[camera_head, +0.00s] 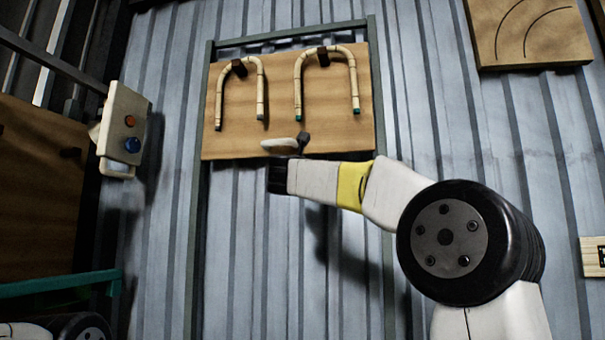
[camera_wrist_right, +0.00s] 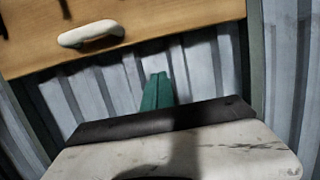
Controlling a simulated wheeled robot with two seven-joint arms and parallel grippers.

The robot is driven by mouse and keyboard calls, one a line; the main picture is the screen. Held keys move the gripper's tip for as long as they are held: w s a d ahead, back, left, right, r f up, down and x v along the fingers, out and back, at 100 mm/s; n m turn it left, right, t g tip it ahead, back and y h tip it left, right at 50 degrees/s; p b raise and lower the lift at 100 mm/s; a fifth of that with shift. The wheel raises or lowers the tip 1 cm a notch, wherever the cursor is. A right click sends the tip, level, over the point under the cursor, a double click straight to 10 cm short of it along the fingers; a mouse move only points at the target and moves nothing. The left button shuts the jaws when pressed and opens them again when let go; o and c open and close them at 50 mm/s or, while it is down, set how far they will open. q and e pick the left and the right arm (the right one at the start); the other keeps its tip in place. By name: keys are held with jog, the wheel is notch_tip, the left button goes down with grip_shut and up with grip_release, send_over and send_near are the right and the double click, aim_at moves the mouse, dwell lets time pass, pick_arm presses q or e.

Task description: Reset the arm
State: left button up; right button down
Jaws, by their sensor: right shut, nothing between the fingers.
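My right arm (camera_head: 375,192) reaches in from the right in the head view, bent at a large black joint, with its end below the wooden board (camera_head: 237,141). My right gripper (camera_wrist_right: 157,92) shows in the wrist view as narrow green fingers held together, shut and empty. It is below the board's lower edge and apart from it. In the head view the arm's dark end hides most of the gripper. My left gripper is out of view; only part of my left arm (camera_head: 70,328) shows at the bottom left corner.
Two bent rattan canes, a left one (camera_head: 261,88) and a right one (camera_head: 298,88), hang on the board. A white handle (camera_wrist_right: 90,34) is at its lower edge. A control box (camera_head: 122,130) with red and blue buttons is at left. Another panel (camera_head: 560,40) is upper right.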

jog(key=s+a+f+n+t+y, duration=0.15)
jog(key=s+n+y, duration=0.25)
jog(key=n, duration=0.4)
jog(key=s+a+f+n+g+y, duration=0.1)
jog(key=s+a+f+n+y, duration=0.15)
jog(key=s+n+y, duration=0.4)
jog(key=s+a+f+n+g+y, duration=0.2)
jog(key=s+f+n+g, duration=0.15)
jog(key=f+n, duration=0.85)
jog(key=s+d+f+n+g+h, duration=0.1)
jog(key=s+d+f+n+g, duration=0.2)
jog(key=s+f, duration=0.4)
jog(key=s+d+f+n+g+h, duration=0.1)
jog(key=s+d+f+n+g, duration=0.3)
jog(key=f, duration=1)
jog(key=s+d+f+n+g+h, duration=0.2)
jog(key=s+f+n, duration=0.4)
jog(key=s+f, duration=0.5)
jog(key=shift+d+n+g, duration=0.35)
jog(key=shift+d+g, duration=0.3)
jog(key=shift+g, duration=0.15)
jog(key=shift+s, duration=0.1)
